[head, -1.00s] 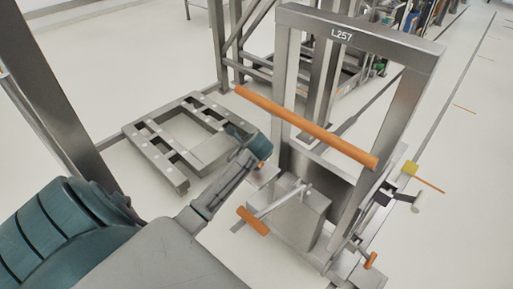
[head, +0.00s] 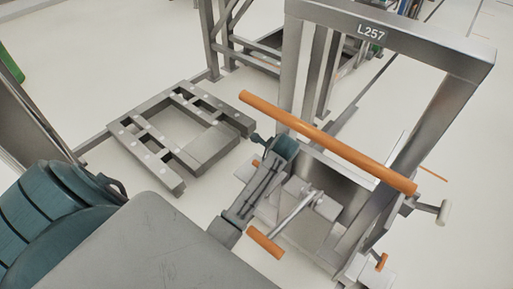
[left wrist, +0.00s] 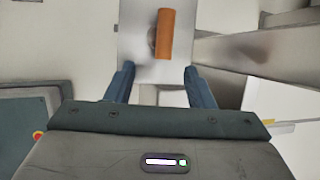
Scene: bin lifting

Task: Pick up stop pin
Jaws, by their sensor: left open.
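The orange grip that appears to be the stop pin (left wrist: 165,33) stands out from a grey metal plate in the left wrist view, ahead of my fingers. My left gripper (left wrist: 160,84) is open, with its two blue fingers apart and nothing between them. The grip lies beyond the fingertips, roughly in line with the gap. In the head view my left gripper (head: 258,141) is beside the lifter's lower left side. A small orange piece (head: 256,163) shows there, partly hidden by my gripper. My right gripper is not in view.
The steel lifter frame (head: 372,32) marked L257 stands at right, with a long orange bar (head: 325,142) across it above my gripper. A lever with an orange handle (head: 265,243) is close to my forearm. A low metal frame (head: 160,158) lies on the floor at left.

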